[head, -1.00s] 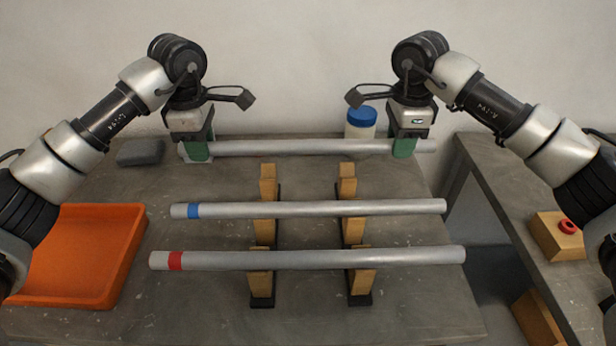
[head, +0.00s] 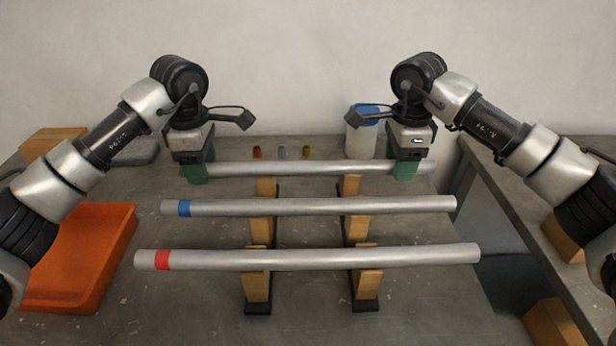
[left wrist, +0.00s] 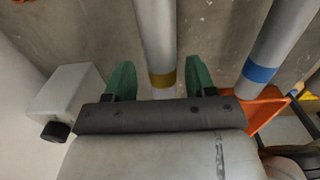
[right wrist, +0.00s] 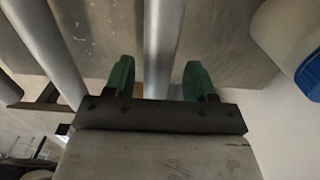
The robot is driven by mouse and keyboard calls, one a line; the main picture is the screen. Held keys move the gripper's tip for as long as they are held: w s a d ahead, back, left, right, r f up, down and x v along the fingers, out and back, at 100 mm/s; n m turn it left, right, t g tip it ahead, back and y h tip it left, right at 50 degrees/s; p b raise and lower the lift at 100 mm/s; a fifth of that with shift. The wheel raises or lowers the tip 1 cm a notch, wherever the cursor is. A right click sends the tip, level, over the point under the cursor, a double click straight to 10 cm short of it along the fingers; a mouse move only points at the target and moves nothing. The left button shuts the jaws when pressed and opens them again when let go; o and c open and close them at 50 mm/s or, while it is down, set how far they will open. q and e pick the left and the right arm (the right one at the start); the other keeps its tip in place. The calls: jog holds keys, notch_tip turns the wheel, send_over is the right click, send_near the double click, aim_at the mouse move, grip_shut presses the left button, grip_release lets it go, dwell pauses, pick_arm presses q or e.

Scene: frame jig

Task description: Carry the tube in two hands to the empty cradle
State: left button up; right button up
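The rear tube (head: 300,168) is grey metal and lies level across the rear wooden cradle posts (head: 265,187), seemingly resting on them. Its yellow band (left wrist: 162,81) shows in the left wrist view; the head view hides it. My left gripper (head: 196,172) is at the tube's left end, its green fingers apart on either side with gaps. My right gripper (head: 406,168) is near the right end; the right wrist view shows its fingers open beside the tube (right wrist: 163,40), also with gaps. A blue-banded tube (head: 320,205) and a red-banded tube (head: 320,258) lie on cradles in front.
An orange tray (head: 118,235) is at the left. A white bottle with a blue lid (head: 361,142) and several small coloured pieces (head: 282,152) stand behind the rear tube. A grey block (head: 138,151) and wooden block (head: 50,143) are at the back left. A side table (head: 520,190) is at right.

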pick_arm(q)
jog(key=shift+r, duration=0.1)
pick_arm(e)
jog(key=shift+r, duration=0.2)
pick_arm(q)
notch_tip(320, 180, up, 12)
pick_arm(e)
notch_tip(320, 180, up, 12)
jog(key=shift+f, duration=0.15)
dwell(0.5)
